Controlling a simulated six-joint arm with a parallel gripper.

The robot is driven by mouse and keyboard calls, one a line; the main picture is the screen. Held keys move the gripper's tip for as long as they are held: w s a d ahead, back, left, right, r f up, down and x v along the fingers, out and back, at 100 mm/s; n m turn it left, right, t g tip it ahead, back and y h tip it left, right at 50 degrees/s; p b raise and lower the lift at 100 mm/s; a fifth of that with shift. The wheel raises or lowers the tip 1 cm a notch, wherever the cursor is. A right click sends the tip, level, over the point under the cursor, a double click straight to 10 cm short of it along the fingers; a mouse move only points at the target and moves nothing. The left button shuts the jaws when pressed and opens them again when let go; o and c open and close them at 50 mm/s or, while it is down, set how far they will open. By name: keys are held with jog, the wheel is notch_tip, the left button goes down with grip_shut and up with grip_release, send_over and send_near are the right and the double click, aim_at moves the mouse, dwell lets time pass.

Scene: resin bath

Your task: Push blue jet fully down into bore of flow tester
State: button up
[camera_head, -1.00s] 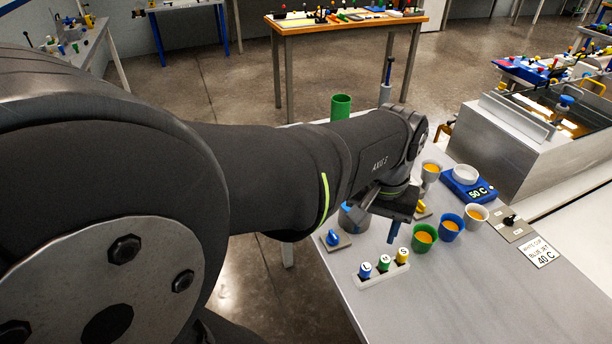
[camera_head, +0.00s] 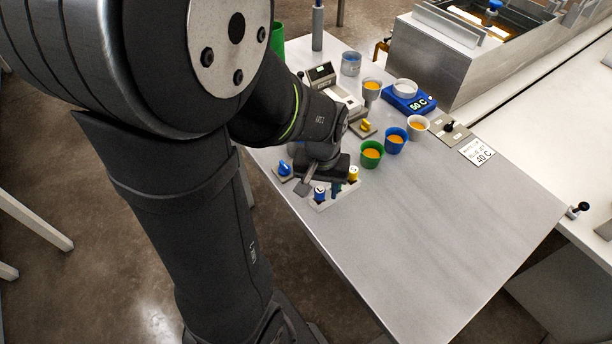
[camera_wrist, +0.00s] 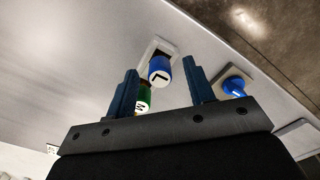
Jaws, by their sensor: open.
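The blue jet, marked L, (camera_wrist: 160,68) stands in the white rack (camera_wrist: 155,44), between and beyond my gripper's fingers in the wrist view. It also shows in the head view (camera_head: 319,192). My gripper (camera_wrist: 163,80) is open and empty, with one dark blue finger to each side of the blue jet. Whether the fingers touch it I cannot tell. The green jet, marked M, (camera_wrist: 143,96) is partly hidden by the left finger. The yellow jet (camera_head: 353,173) is at the rack's far end in the head view. I cannot clearly identify the flow tester or its bore.
A blue knob on a grey plate (camera_head: 285,169) is close left of the rack. Green (camera_head: 371,153), blue (camera_head: 396,138) and white (camera_head: 418,127) cups with orange contents stand behind right. The table's front right is clear.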

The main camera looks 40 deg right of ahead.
jog(key=shift+f, duration=0.55)
grip_shut()
